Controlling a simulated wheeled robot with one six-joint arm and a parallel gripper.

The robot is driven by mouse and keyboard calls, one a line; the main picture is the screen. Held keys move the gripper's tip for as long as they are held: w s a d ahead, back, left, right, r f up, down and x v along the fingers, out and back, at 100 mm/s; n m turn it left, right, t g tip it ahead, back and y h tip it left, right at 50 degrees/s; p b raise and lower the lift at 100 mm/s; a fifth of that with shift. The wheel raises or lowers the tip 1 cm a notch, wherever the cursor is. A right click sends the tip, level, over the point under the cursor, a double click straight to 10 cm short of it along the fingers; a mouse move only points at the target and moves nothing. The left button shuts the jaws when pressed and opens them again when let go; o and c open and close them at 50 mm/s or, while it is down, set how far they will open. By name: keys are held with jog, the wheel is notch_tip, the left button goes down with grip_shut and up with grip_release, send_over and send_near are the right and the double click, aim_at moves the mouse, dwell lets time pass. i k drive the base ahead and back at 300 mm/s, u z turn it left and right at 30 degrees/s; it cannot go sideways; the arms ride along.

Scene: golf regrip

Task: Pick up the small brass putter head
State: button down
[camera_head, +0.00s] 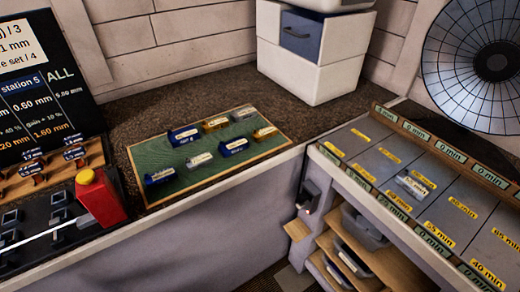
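Several small putter heads lie on a green mat (200,185) with a light wooden rim on the dark speckled counter. Two look brass or gold: one brass head (215,124) near the back middle, and another brass head (265,133) near the right edge. Which is smaller is hard to tell. Blue heads lie at the left (183,135), the centre right (233,147) and the front left (160,176). Silver-grey heads lie at the back right (243,114) and the middle (199,160). My gripper is not seen in this view.
White boxes (310,60) stand behind. At the right is a tray bench (375,150) with minute labels, a pale item (412,186) and a round fan-like disc (490,60). Wooden shelves (350,255) sit below.

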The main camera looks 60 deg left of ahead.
aim_at(265, 133)
jog(key=z, duration=0.3)
jog(key=k, duration=1.05)
jog(key=u, duration=1.9)
jog(key=i, duration=0.5)
jog(key=u, duration=0.05)
